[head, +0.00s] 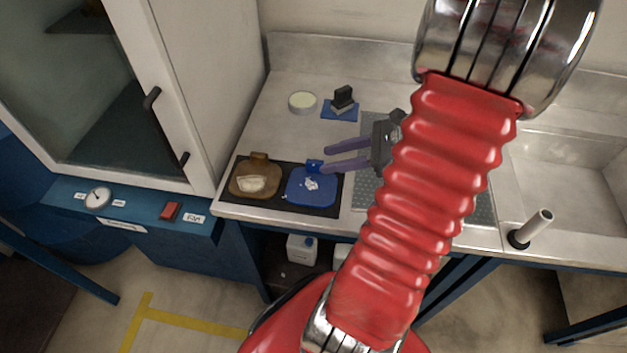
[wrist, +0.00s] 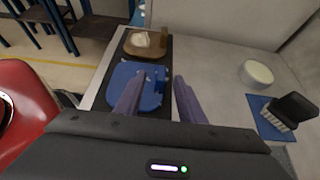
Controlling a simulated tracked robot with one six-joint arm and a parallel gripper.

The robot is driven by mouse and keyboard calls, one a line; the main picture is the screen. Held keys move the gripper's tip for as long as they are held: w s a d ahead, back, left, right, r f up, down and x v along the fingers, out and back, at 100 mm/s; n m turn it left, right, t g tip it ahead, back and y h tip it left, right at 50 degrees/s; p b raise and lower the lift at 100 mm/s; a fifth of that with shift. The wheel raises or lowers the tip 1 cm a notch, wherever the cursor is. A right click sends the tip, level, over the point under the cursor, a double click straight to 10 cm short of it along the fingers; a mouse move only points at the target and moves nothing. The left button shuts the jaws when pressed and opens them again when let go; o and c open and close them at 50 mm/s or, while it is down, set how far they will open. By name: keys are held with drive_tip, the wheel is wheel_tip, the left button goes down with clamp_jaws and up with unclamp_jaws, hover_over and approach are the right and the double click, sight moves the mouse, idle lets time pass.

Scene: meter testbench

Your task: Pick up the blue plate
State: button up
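The blue plate (head: 302,196) lies on a black mat on the metal counter, with a small white lump on it and an upright blue tab at its back edge. It also shows in the wrist view (wrist: 122,74). My gripper (head: 326,160) is open, with two purple fingers pointing left at the plate's tab. In the wrist view the tab appears between the fingertips (wrist: 157,78), and the fingers partly cover the plate. I see no grip on it; whether a finger touches the tab I cannot tell.
A brown plate (head: 241,184) with a pale lump sits left of the blue one on the black mat (head: 264,201). Behind are a round pale dish (head: 302,101) and a black-handled brush (head: 343,97) on a blue pad.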

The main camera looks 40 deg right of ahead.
sight(316, 160)
drive_tip(key=shift+w+a+f, duration=0.1)
drive_tip(key=shift+w, duration=0.05)
drive_tip(key=shift+x, duration=2.6)
drive_tip(key=shift+w, duration=0.1)
clamp_jaws()
